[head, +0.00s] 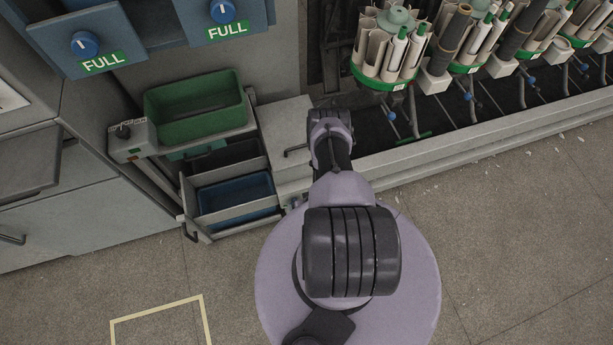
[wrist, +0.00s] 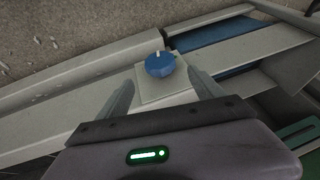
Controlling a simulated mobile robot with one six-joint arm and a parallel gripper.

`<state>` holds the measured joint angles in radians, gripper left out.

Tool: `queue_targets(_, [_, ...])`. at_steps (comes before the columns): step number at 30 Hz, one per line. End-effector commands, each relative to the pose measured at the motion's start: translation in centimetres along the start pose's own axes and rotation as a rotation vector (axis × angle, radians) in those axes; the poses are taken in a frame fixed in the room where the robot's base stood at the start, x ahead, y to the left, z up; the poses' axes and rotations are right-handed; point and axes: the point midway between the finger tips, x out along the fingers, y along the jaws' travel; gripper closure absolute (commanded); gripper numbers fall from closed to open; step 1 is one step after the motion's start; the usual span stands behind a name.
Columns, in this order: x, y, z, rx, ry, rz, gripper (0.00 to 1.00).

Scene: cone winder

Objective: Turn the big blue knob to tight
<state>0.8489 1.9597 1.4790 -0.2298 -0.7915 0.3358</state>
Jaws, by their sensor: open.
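The big blue knob (wrist: 159,66) sits on a pale square plate (wrist: 150,95) in the wrist view. A small white mark shows on its far side, and a bit of green shows just right of it. My gripper (wrist: 161,77) is open, one finger on the left of the knob and one on the right. The fingers look apart from the knob; their height relative to it is hard to tell. In the head view my arm hides the fingers and I cannot make out this knob. No readable tight label shows.
In the head view, two other blue knobs (head: 85,44) (head: 223,11) have FULL labels. A green bin (head: 195,110) stands above an open drawer with a blue tray (head: 237,198). Spindle carousels (head: 392,45) line the upper right. Open floor (head: 520,230) lies at right.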

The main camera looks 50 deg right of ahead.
Motion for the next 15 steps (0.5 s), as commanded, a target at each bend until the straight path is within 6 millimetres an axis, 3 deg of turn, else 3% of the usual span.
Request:
queue_targets(1, [-2.4,-0.1,-0.3,0.004,-0.002,0.001,0.23])
queue_targets(6, [-6.2,0.0,-0.2,0.003,-0.001,0.001,0.23])
queue_targets(10, [-7.4,0.0,-0.1,0.002,0.000,0.000,0.23])
queue_targets(15, [-7.5,0.0,0.1,0.001,-0.001,0.000,0.23])
